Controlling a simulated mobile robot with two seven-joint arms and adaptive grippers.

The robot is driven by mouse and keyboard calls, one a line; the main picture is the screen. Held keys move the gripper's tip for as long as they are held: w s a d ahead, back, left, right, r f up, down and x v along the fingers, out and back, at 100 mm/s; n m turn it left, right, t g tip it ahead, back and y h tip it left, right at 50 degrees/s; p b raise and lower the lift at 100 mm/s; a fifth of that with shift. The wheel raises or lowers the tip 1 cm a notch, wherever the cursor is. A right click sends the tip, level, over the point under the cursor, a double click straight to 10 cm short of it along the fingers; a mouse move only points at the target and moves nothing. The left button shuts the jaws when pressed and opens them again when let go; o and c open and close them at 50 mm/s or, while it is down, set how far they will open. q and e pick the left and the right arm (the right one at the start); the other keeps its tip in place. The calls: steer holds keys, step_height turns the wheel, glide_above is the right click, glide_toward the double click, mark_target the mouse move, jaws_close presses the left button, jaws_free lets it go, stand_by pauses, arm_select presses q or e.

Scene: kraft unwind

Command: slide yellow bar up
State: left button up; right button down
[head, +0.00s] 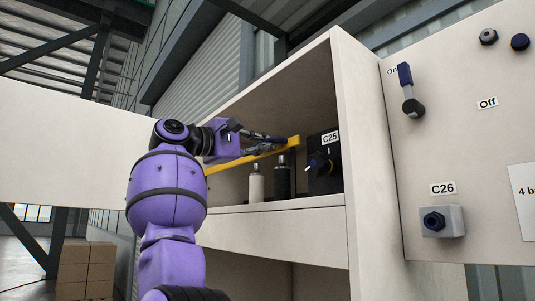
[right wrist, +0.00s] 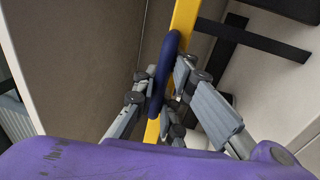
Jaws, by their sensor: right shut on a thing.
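The yellow bar (head: 228,162) runs slantwise across the front of the open cabinet compartment, rising to the right. It also shows in the right wrist view (right wrist: 184,15), running away from me between my fingers. A dark blue handle (right wrist: 163,75) is on the bar. My right gripper (head: 262,140) reaches in from the left at the bar. In the right wrist view my right gripper (right wrist: 164,88) has its fingers on both sides of the blue handle and is shut on it. My arm hides part of the bar's left end. My left gripper is not in view.
A white bottle (head: 256,185), a dark bottle (head: 283,178) and a black box with a knob (head: 323,165), labelled C25, stand on the cabinet shelf (head: 300,204) below the bar. A switch panel (head: 460,130) stands at right. Cardboard boxes (head: 85,268) are at lower left.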

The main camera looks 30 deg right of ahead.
steer(key=shift+s+a+r, duration=0.1)
steer(key=shift+s+r, duration=0.1)
steer(key=shift+r, duration=0.25)
steer(key=c, duration=2.1)
jaws_free()
steer(key=shift+w+f, duration=0.1)
steer(key=shift+a+f, duration=0.15)
steer(key=shift+a, duration=0.1)
steer(key=a, duration=0.3)
steer(key=a+f, duration=0.1)
steer(key=a, duration=0.3)
steer(key=s+a+f, duration=0.1)
steer(key=a, duration=0.3)
steer(key=shift+a, duration=0.2)
